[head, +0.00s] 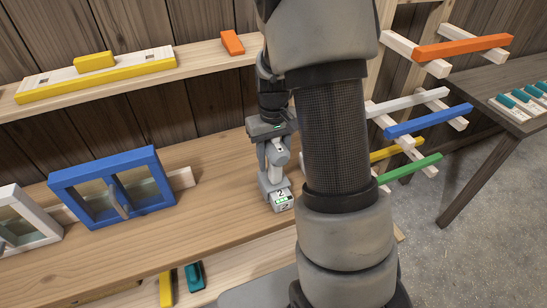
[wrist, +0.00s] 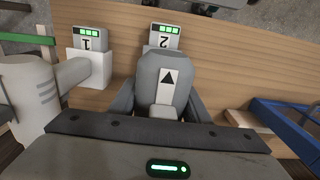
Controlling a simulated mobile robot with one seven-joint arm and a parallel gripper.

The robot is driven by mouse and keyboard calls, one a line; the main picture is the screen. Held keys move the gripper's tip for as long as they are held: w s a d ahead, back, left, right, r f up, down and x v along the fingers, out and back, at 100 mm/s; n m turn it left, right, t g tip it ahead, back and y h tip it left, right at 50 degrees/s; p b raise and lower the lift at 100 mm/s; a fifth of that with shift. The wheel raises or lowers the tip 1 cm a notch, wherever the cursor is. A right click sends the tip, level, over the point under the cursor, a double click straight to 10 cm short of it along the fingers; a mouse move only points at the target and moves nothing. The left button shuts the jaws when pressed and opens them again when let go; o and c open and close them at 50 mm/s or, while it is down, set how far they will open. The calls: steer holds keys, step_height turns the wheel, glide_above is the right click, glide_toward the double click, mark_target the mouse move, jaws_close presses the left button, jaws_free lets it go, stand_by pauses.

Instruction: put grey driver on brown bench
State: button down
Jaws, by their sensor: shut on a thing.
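The grey driver (wrist: 165,62), with a black arrow on a pale panel, sits between the fingers of my gripper (wrist: 165,100) in the wrist view. My gripper is shut on it. In the head view my gripper (head: 270,138) points down over the wooden worktop, with the driver (head: 266,184) below it. A white block marked 2 (wrist: 163,38) with green lights is at the driver's far end; I cannot tell whether they are joined. The brown bench is probably the dark brown table (head: 462,190) at the right of the head view.
A pale driver-like tool (wrist: 28,90) with a block marked 1 (wrist: 88,40) is close left in the wrist view. A blue-framed box (head: 112,188) stands left on the worktop (head: 190,240). Coloured bars (head: 430,120) jut out toward the dark table, which holds several teal-topped items (head: 522,97).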

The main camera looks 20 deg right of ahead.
steer(key=shift+w, duration=0.1)
steer(key=c, duration=1.4)
jaws_free()
steer(key=shift+f, duration=0.15)
steer(key=o, duration=0.4)
steer(key=shift+r, duration=0.2)
